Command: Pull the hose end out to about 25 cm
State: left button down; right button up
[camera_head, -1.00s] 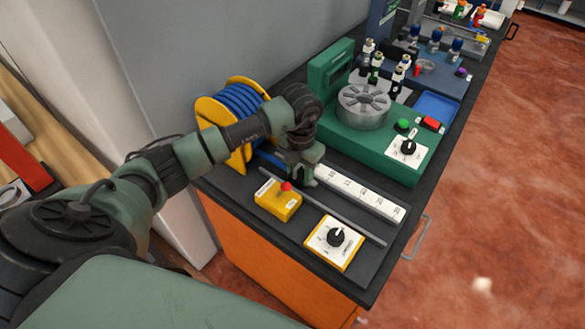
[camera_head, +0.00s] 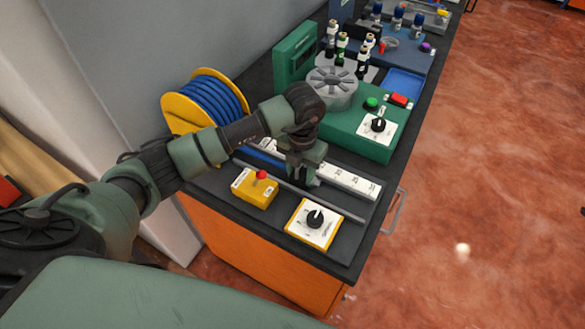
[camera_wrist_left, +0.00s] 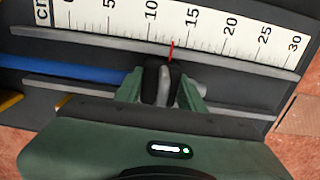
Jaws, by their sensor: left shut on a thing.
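My left gripper (camera_head: 303,178) is shut on the hose end (camera_wrist_left: 165,85) in the channel beside the white ruler; the fingers partly hide the end. The blue hose (camera_wrist_left: 90,70) runs straight from the left into the fingers in the left wrist view. It leads back toward the yellow reel (camera_head: 172,110), which has blue hose coiled on it. A red pointer (camera_wrist_left: 171,52) at the hose end stands between the 10 and 15 marks of the centimetre ruler (camera_wrist_left: 210,28). The ruler (camera_head: 352,180) also shows in the head view, extending right past the gripper.
A yellow box with a red button (camera_head: 254,188) and a dial plate (camera_head: 314,223) sit in front of the channel. A green machine (camera_head: 350,135) with a round grey carousel stands behind the ruler. The channel right of my gripper looks clear.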

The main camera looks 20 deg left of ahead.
aim_at(343, 202)
pick_arm(q)
jog(key=shift+s+d, duration=0.15)
jog(key=shift+d, duration=1.5)
jog(key=shift+s+d, duration=0.1)
jog(key=shift+d, duration=1.5)
jog(key=shift+s+d, duration=0.15)
jog(key=shift+d, duration=1.2)
jog(key=shift+s+d+r+b, duration=0.1)
jog(key=shift+d+b, duration=0.4)
jog(key=shift+d, duration=1.1)
jog(key=c, duration=0.8)
grip_release()
